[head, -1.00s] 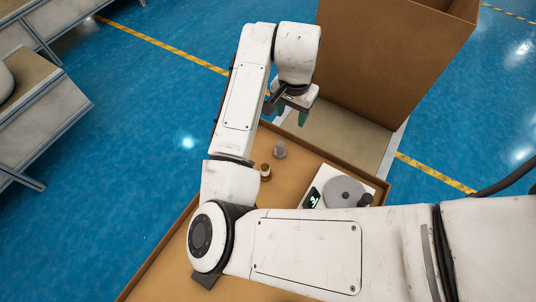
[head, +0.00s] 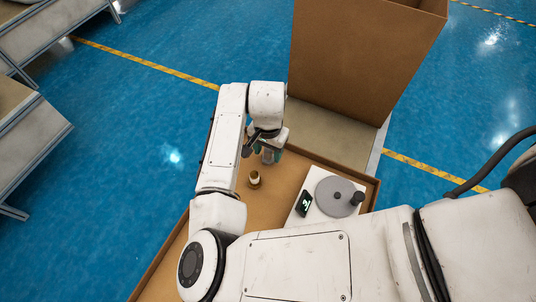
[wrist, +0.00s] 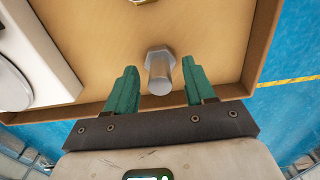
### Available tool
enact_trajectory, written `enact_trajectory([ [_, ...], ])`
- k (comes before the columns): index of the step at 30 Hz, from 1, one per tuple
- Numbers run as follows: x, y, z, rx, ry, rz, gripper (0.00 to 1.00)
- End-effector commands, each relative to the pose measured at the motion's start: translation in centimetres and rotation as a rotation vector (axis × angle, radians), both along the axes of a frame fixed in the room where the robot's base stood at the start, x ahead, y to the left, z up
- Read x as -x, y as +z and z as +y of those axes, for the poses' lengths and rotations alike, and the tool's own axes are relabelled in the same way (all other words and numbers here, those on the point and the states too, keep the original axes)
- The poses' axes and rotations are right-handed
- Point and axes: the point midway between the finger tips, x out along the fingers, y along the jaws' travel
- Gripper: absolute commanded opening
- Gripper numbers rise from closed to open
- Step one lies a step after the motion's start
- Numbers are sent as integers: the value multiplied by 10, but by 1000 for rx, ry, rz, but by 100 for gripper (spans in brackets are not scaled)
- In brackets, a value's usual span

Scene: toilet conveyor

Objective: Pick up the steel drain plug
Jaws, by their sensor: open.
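In the head view my gripper (head: 268,154) is over the far part of the tray, and the plug (head: 268,157) shows partly between the fingers. Whether the fingertips reach down to the plug's height is hard to tell.
A small brown-and-white object (head: 255,179) stands near the plug. A white device (head: 300,218) with a grey disc (head: 336,197) and a dark knob is on the tray's right. The tray has a raised rim (head: 372,192). A tall cardboard box (head: 355,65) stands behind.

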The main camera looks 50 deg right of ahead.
Motion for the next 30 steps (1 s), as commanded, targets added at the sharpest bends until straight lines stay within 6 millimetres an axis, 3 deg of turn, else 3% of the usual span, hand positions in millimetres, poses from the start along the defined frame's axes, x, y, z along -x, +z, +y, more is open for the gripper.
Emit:
enact_trajectory([
  [10, 0, -10, 0, 0, -1, -1, 54],
  [24, 0, -10, 0, 1, -1, -1, 10],
  [30, 0, -10, 0, 1, -1, -1, 9],
])
